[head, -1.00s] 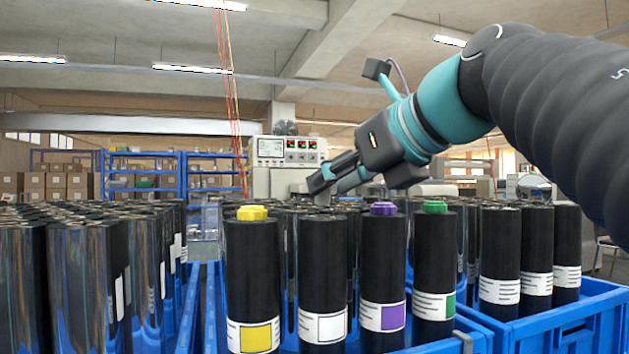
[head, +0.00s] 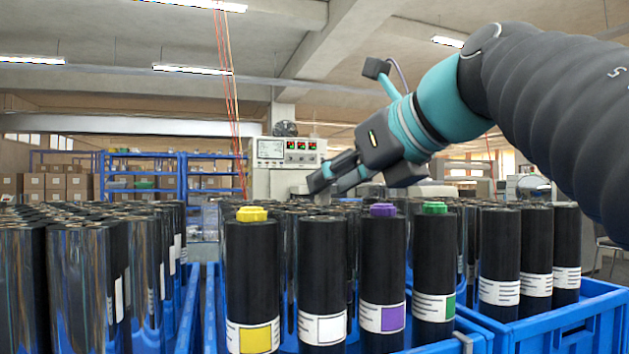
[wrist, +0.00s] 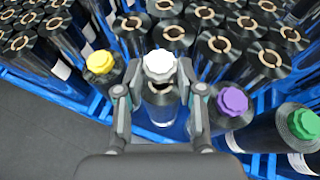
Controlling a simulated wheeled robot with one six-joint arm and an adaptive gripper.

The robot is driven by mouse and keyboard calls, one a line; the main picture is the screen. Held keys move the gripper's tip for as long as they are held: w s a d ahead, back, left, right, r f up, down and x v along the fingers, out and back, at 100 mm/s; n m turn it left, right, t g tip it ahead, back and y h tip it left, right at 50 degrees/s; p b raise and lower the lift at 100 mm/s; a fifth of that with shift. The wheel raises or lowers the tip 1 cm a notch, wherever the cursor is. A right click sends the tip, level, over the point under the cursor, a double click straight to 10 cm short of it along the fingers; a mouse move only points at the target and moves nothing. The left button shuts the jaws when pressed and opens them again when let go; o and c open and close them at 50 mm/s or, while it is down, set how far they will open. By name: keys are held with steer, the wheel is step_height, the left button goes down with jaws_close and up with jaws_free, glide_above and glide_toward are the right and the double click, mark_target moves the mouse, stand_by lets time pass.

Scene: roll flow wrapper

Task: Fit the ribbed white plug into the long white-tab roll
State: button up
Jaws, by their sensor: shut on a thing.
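The ribbed white plug (wrist: 160,65) is held between the fingertips of my gripper (wrist: 160,74), which is shut on it. The long white-tab roll (head: 323,270) stands upright in the front row, with a white square on its label. In the wrist view the roll's top (wrist: 160,91) shows just below the plug, with part of its dark core opening in sight. The plug looks apart from the opening and above it; the exact gap cannot be told. In the head view my gripper (head: 322,184) is above and behind the roll's top, and the plug is not clearly seen.
A yellow-plugged roll (head: 252,280) stands to the left. Purple-plugged (head: 383,275) and green-plugged (head: 434,270) rolls stand to the right. Many open-cored rolls crowd behind. Blue crate walls (head: 560,318) surround the rolls. Grey floor (wrist: 45,125) is clear in front.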

steer(key=shift+r, duration=0.65)
steer(key=shift+f+b, duration=0.85)
steer(key=shift+f, duration=0.35)
stand_by(0.9)
steer(key=o, duration=0.5)
steer(key=shift+p+v, duration=0.85)
steer(key=shift+v, duration=4.7)
steer(key=shift+s+r, duration=0.1)
